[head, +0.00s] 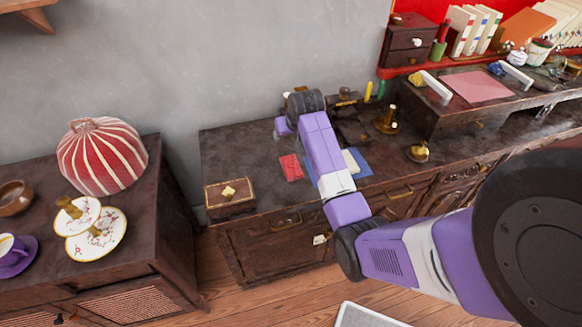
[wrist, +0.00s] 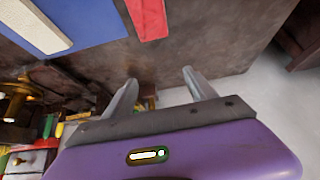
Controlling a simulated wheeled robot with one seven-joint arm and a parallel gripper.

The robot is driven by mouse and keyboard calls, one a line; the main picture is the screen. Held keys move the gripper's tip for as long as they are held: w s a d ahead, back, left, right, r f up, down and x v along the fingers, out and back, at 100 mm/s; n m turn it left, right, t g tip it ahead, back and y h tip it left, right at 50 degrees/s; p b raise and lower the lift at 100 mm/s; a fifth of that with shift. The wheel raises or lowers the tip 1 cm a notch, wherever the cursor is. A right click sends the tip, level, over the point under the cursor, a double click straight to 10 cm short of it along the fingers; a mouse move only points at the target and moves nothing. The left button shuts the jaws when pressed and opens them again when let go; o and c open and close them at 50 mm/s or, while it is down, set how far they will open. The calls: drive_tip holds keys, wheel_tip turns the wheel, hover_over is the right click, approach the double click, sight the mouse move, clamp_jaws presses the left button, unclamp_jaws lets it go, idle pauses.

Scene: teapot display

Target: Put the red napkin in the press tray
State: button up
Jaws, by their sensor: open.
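The red napkin (head: 291,167) lies flat on the dark counter (head: 225,150), left of my forearm. Its end also shows at the top of the wrist view (wrist: 147,17). My gripper is open in the wrist view (wrist: 160,80), with nothing between its fingers, and the napkin lies apart from them. In the head view my gripper is at the back of the counter and its fingertips are hidden. A raised dark tray-like top with two white handles (head: 437,86) is at the right, with a flat pink sheet (head: 476,86) on it. I cannot tell if this is the press tray.
A blue cloth (head: 364,168) with a white block lies right of my forearm. A small wooden box (head: 230,197) stands at the counter's left front. Brass pieces (head: 387,120) stand to the right. A striped red cover (head: 100,155) and plates are on the left cabinet.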

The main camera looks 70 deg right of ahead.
sight(290, 163)
drive_tip(key=shift+g+y, duration=0.7)
drive_tip(key=shift+y, duration=0.1)
drive_tip(key=s+a+f, duration=0.2)
drive_tip(key=a+f, duration=0.1)
drive_tip(key=shift+s+f, duration=0.25)
drive_tip(key=shift+s, duration=0.1)
drive_tip(key=shift+s+a+f+x, duration=0.1)
drive_tip(key=shift+a+x, duration=0.05)
drive_tip(key=shift+x, duration=1.1)
drive_tip(key=shift+s+a+f+x, duration=0.1)
drive_tip(key=shift+a+x, duration=0.05)
drive_tip(key=shift+x, duration=1.1)
drive_tip(key=shift+a+x, duration=0.15)
drive_tip(key=shift+x, duration=1.1)
drive_tip(key=shift+f, duration=0.1)
drive_tip(key=c, duration=1.3)
drive_tip(key=shift+o, duration=0.2)
